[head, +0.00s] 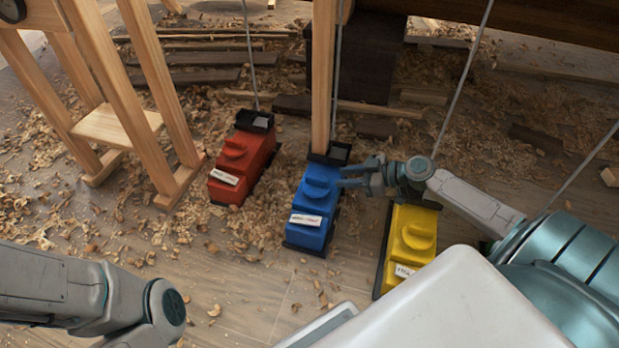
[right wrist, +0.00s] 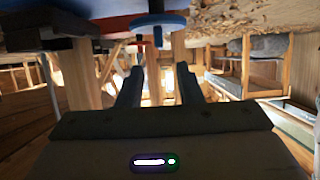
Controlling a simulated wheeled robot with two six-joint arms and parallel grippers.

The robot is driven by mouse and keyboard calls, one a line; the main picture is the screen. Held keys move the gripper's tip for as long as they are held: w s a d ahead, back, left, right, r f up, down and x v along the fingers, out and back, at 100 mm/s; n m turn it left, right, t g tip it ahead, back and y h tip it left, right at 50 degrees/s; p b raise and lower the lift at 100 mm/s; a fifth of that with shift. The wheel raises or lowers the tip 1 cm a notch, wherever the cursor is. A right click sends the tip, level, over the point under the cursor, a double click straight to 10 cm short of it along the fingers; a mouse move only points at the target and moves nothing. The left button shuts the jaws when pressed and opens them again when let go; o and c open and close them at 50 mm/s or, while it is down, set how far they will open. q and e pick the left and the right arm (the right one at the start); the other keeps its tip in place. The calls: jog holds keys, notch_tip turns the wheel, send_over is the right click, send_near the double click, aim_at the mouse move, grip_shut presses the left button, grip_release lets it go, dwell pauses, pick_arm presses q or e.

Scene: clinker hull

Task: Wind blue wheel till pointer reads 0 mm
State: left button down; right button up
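The blue box (head: 308,205) stands on the floor at the foot of a wooden post, with a blue wheel (head: 321,177) on top and a white label (head: 306,219) whose writing is too small to read. I cannot make out a pointer reading. My right gripper (head: 345,177) is just right of the blue wheel. In the right wrist view, my two dark fingers (right wrist: 158,75) stand apart with nothing between them. The blue wheel (right wrist: 158,20) shows beyond the fingertips, and I see no contact. My left gripper is out of view; only my left arm shows at lower left.
A red box (head: 238,165) stands left of the blue one and a yellow box (head: 408,245) to its right, near my right arm. A wooden trestle (head: 115,125) is at the left. Thin rods rise from the boxes. Shavings and planks litter the floor.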

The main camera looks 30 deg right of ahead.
aim_at(317, 179)
jog(key=b+x, duration=0.3)
jog(key=x, duration=0.5)
jog(key=shift+w+a+f+b, duration=0.15)
jog(key=shift+w+f+b, duration=0.05)
jog(key=shift+b, duration=0.15)
jog(key=shift+w+a+f, duration=0.1)
jog(key=shift+w+a, duration=0.2)
jog(key=shift+w, duration=0.05)
grip_shut()
